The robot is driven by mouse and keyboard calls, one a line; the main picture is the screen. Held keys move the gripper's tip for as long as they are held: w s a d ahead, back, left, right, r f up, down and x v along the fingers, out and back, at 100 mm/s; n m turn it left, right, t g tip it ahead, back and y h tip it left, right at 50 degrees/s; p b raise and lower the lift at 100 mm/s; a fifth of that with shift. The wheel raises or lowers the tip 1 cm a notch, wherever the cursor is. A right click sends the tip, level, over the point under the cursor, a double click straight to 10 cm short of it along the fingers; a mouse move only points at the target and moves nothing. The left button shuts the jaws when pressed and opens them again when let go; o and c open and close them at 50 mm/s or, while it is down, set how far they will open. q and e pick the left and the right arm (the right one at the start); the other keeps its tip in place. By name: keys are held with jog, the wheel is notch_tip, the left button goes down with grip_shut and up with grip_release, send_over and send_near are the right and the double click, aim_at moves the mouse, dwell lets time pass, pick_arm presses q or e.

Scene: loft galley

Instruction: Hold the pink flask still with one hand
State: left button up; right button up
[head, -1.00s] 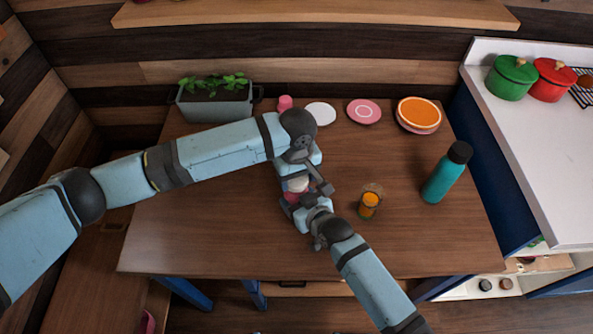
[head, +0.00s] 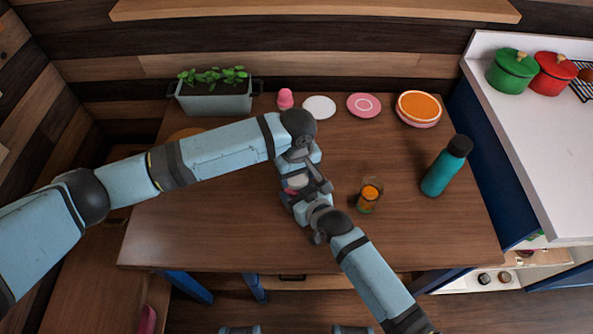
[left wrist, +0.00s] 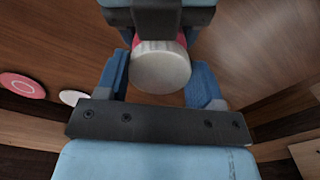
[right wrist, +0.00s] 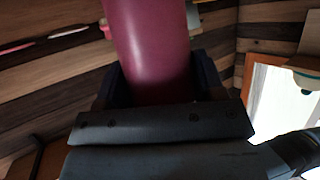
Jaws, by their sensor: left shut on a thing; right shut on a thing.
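The pink flask is mostly hidden between my two grippers in the head view, where its pale lid (head: 297,181) shows. My left gripper (head: 303,176) is shut on the lid; the left wrist view shows the round cream lid (left wrist: 161,70) between its blue fingers, with a little pink beside it. My right gripper (head: 300,203) is shut on the flask's body; the right wrist view shows the smooth magenta body (right wrist: 150,50) between its dark fingers. The flask's base is hidden in the head view, so I cannot tell whether it touches the table.
A glass with orange contents (head: 369,195) stands close right of my right gripper. A teal bottle (head: 443,172) is farther right. A planter (head: 214,98), a pink cup (head: 285,99) and plates (head: 364,105) line the back. The table's left front (head: 200,235) is clear.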

pick_arm(q)
jog(key=shift+f, duration=0.5)
dwell(0.4)
jog(key=o, duration=0.5)
pick_arm(e)
grip_shut()
pick_arm(q)
jog(key=o, duration=0.4)
jog(key=shift+r, duration=2.2)
jog(key=shift+c, duration=0.5)
